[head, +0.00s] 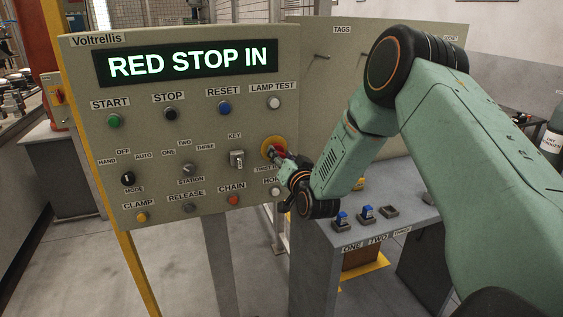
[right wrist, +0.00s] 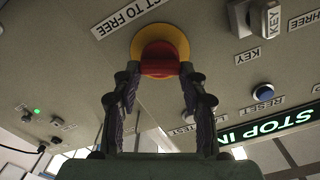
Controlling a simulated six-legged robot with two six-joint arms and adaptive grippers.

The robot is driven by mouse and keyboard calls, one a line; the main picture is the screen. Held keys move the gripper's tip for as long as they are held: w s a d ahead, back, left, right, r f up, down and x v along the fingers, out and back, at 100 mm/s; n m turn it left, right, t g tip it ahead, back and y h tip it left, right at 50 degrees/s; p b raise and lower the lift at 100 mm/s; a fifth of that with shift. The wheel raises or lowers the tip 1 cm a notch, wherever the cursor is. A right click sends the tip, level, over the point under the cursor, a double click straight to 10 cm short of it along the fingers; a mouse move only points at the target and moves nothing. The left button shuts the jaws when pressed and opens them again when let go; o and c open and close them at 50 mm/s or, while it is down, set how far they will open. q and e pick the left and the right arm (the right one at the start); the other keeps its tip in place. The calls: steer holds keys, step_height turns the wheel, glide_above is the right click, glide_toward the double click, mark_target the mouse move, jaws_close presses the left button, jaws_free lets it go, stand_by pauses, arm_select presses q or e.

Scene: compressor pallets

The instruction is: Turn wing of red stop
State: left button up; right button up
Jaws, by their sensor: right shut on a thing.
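The red stop (right wrist: 160,58) is a round red button on a yellow ring (right wrist: 178,36) on the control panel. In the head view the yellow ring (head: 268,143) shows at the panel's right side, and the button is mostly hidden by my right gripper (head: 281,158). In the right wrist view the two fingers of my right gripper (right wrist: 159,72) are on opposite sides of the red button, shut on it. The wing itself cannot be made out. The panel's display (head: 188,61) reads "RED STOP IN". My left gripper is not in view.
The panel (head: 143,172) carries several buttons and knobs, with a key switch (head: 237,158) just left of the red stop. A tags board (head: 390,50) stands behind my right arm. A grey bench (head: 375,235) with blue-topped items in small holders is below the arm.

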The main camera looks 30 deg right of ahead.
steer(key=shift+m+b, duration=0.35)
steer(key=shift+m, duration=0.55)
steer(key=o, duration=1.2)
steer(key=shift+c, duration=0.2)
steer(key=v, duration=1.2)
steer(key=shift+r, duration=0.1)
